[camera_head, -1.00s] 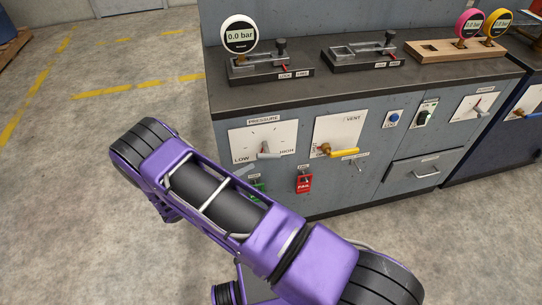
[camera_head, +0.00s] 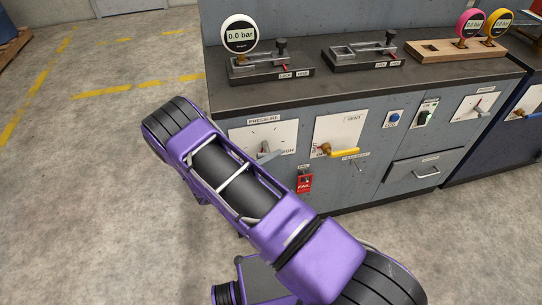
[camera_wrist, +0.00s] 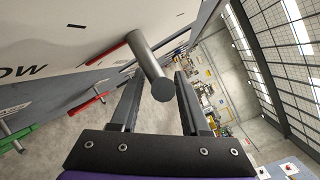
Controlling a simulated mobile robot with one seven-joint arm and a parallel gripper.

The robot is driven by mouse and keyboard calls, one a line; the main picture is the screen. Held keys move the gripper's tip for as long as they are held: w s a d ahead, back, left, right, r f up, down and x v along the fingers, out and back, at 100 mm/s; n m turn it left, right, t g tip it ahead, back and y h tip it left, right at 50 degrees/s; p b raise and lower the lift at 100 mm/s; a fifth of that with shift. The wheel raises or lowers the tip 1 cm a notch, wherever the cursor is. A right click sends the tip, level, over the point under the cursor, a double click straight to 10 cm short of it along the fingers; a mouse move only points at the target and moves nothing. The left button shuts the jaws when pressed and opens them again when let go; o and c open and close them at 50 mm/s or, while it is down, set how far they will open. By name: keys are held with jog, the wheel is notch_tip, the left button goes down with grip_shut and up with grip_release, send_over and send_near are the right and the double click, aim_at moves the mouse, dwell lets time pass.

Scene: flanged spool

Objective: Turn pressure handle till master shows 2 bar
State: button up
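The pressure handle, a grey round bar, shows in the wrist view (camera_wrist: 152,75) and on the white PRESSURE panel (camera_head: 283,131) in the head view. My gripper (camera_wrist: 157,88) is open, with one finger on each side of the bar's end. I cannot tell whether either finger touches it. A white round gauge (camera_head: 239,35) on the bench reads 0.0 bar. A pink gauge (camera_head: 470,22) and a yellow gauge (camera_head: 497,23) stand at the right; the yellow one reads 0.0 bar. The labels are too small to tell which is the master.
Right of the pressure panel is the VENT panel (camera_head: 351,132) with a yellow handle (camera_head: 344,152). A red FAIL tag (camera_head: 304,183) hangs below. In the wrist view, red and green bars (camera_wrist: 88,104) lie left of my gripper. The floor before the cabinet is clear.

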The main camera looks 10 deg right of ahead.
grip_shut()
jog(key=shift+r+p, duration=0.15)
jog(key=shift+p, duration=0.15)
jog(key=shift+y, duration=0.4)
jog(key=shift+r+m+g+y+p, duration=0.15)
jog(key=shift+m+g+y+p, duration=0.25)
jog(key=shift+y+p, duration=0.65)
jog(key=m+y+p, duration=0.1)
jog(key=y+p, duration=0.1)
jog(key=y, duration=0.1)
jog(key=shift+g+p, duration=0.35)
jog(key=shift+g, duration=0.05)
jog(key=y, duration=0.1)
jog(key=f+m+y, duration=0.1)
jog(key=y, duration=0.1)
jog(key=shift+a, duration=0.15)
jog(key=shift+w+y+b, duration=0.1)
jog(key=shift+y+b, duration=0.7)
jog(key=shift+y, duration=0.15)
jog(key=shift+m+y+b, duration=0.3)
jog(key=shift+y+b, duration=0.15)
jog(key=shift+y, duration=0.05)
